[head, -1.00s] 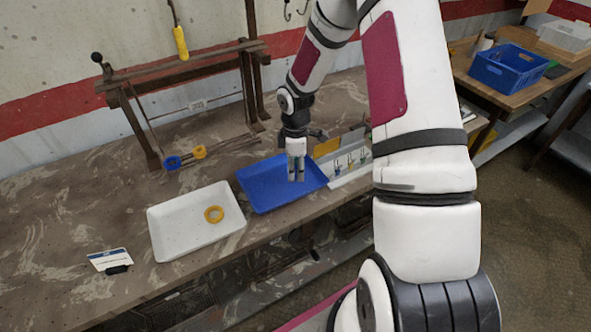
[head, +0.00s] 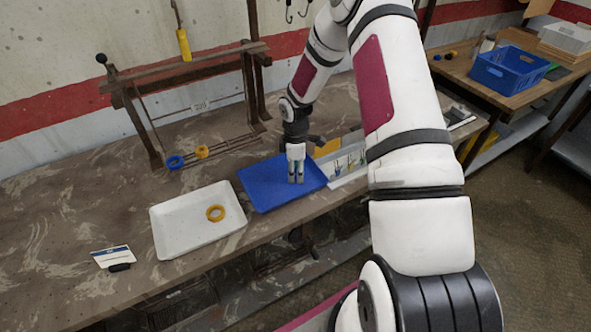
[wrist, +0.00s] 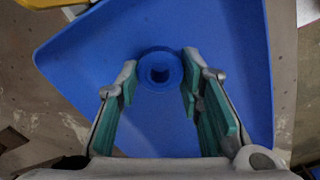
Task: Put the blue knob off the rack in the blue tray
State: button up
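A blue knob (wrist: 160,70), round with a dark centre, sits between my fingertips in the wrist view. My gripper (wrist: 160,80) appears shut on it, with a fingertip close against each side. The blue tray (wrist: 90,55) is behind the knob. In the head view my gripper (head: 296,180) points down over the blue tray (head: 262,190); the knob cannot be made out there, blue against blue. The gap between knob and tray floor cannot be judged. The rack (head: 185,66) stands at the back left.
A blue ring (head: 175,162) and a yellow ring (head: 201,151) are on the low rail by the rack.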

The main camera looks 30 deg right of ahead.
jog(key=o, duration=0.4)
jog(key=shift+o, duration=0.2)
notch_tip(320, 180, up, 22)
jog(key=s+a+m+h+b, duration=0.1)
jog(key=s+a+m, duration=0.1)
jog(key=s+a, duration=0.1)
jog(key=s+a+r+m+t, duration=0.2)
jog(key=s+a+r+m, duration=0.2)
jog(key=s+r, duration=0.5)
jog(key=s+a+r+m+t, duration=0.1)
jog(key=s+a+r+m, duration=0.2)
jog(key=s, duration=0.4)
jog(key=s+a+r+m+t+y, duration=0.1)
jog(key=s+a+r+m+t, duration=0.1)
jog(key=s+r, duration=0.4)
jog(key=shift+s+a+m+t, duration=0.3)
jog(key=shift+s+a+m, duration=0.35)
jog(key=shift+m, duration=0.05)
